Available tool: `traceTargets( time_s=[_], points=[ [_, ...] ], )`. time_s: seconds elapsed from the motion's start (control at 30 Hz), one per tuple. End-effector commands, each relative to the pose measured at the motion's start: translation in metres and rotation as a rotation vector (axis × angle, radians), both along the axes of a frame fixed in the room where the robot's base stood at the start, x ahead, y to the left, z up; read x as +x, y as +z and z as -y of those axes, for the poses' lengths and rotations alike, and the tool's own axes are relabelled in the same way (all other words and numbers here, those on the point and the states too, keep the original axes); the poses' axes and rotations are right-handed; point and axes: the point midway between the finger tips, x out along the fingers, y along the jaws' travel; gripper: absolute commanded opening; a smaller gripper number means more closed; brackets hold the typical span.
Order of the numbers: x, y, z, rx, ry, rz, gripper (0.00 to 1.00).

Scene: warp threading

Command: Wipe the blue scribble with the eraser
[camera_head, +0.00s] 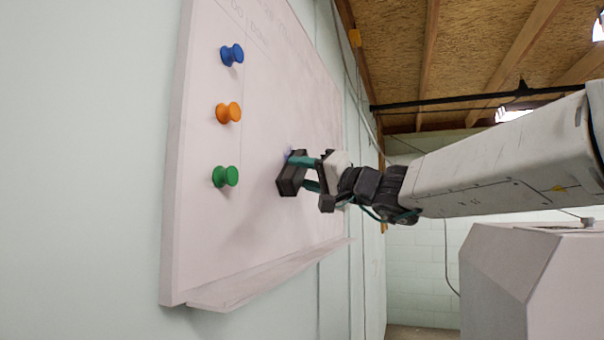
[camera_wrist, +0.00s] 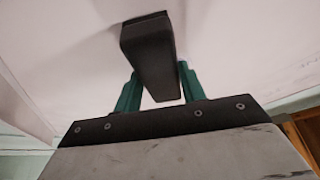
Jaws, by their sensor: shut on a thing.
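My gripper (camera_head: 311,174) is shut on a dark eraser (camera_head: 289,177) in front of the whiteboard (camera_head: 262,215). In the wrist view the dark eraser (camera_wrist: 148,58) sits between my gripper's (camera_wrist: 156,92) two green fingers. Its far end is at or very close to the board surface; I cannot tell for certain if it touches. A small bluish-purple patch (camera_head: 287,155) shows on the board at the eraser's upper edge, likely part of the blue scribble. The rest of the scribble is hidden or not visible.
Blue (camera_head: 232,54), orange (camera_head: 228,113) and green (camera_head: 225,176) magnets stick out from the board's left part. A ledge (camera_head: 265,278) runs along the board's bottom edge. Faint writing is at the top. A grey box-shaped body (camera_head: 530,280) stands at lower right.

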Motion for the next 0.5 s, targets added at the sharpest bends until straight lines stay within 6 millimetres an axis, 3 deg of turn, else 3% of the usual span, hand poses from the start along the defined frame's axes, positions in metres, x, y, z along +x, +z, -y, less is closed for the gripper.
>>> traceTargets(
  time_s=[0.2,0.5],
  points=[
    [0.019,0.0,0.008,0.001,-0.001,-0.001,0.22],
    [0.029,0.0,0.011,0.0,0.0,0.0,0.22]
  ],
)
